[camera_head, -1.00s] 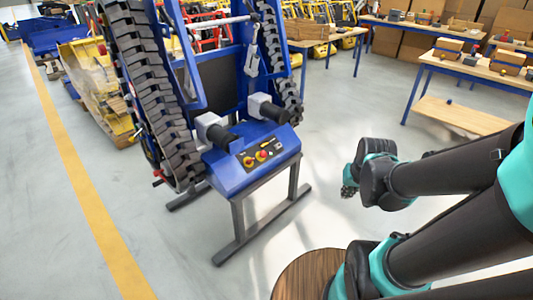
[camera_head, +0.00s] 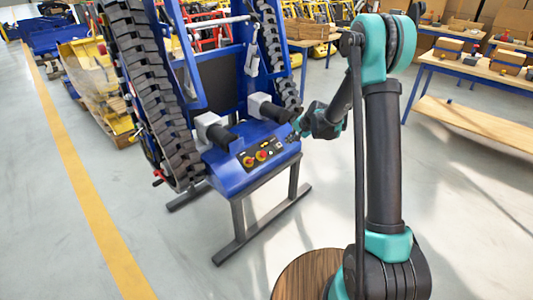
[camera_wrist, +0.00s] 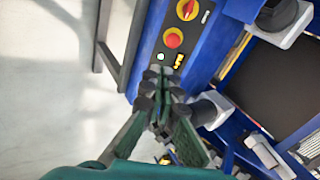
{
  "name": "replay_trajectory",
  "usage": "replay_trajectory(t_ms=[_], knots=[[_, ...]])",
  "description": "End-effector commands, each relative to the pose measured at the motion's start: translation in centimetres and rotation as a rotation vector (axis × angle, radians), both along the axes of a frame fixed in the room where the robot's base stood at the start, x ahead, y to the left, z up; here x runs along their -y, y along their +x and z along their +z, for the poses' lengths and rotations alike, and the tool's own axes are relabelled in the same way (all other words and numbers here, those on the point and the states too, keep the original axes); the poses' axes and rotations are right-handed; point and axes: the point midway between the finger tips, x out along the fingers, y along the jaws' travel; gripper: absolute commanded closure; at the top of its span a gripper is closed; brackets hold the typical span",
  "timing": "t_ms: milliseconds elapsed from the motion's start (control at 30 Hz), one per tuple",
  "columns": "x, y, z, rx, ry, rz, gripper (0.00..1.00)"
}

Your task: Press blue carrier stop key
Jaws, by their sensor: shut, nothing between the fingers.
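The blue tracked carrier (camera_head: 225,178) stands on a dark metal stand, with a dark control panel on its sloped front. The panel holds two red-and-yellow controls: a red knob (camera_head: 262,155) and another (camera_head: 248,161) to its left. In the wrist view, the red knob (camera_wrist: 173,38) and the second control (camera_wrist: 187,9) show above the fingers. Which is the stop key, I cannot read. My gripper (camera_head: 293,137) is at the panel's right end, shut and empty. In the wrist view, its fingertips (camera_wrist: 160,84) are beside the panel's small white and yellow marks; contact is unclear.
Two dark cylinders on grey mounts (camera_head: 215,130) jut out above the panel. Black tracks (camera_head: 160,90) flank the carrier. Wooden-topped tables (camera_head: 480,70) with boxes stand at the right back. A round wooden top (camera_head: 300,275) is in front.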

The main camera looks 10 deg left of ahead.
Motion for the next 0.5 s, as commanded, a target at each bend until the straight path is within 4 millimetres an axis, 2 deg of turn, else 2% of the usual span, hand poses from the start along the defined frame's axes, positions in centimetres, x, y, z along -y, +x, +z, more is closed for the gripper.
replay_trajectory(t_ms=[33, 200, 333, 500], knots=[[-1.1, 1.3, -1.2, -0.009, 0.026, -0.011, 1.00], [-3.7, 4.1, -4.1, -0.035, 0.095, -0.052, 1.00], [-4.8, 5.0, -5.3, -0.047, 0.123, -0.067, 1.00], [-5.1, 5.3, -5.7, -0.052, 0.132, -0.072, 1.00]])
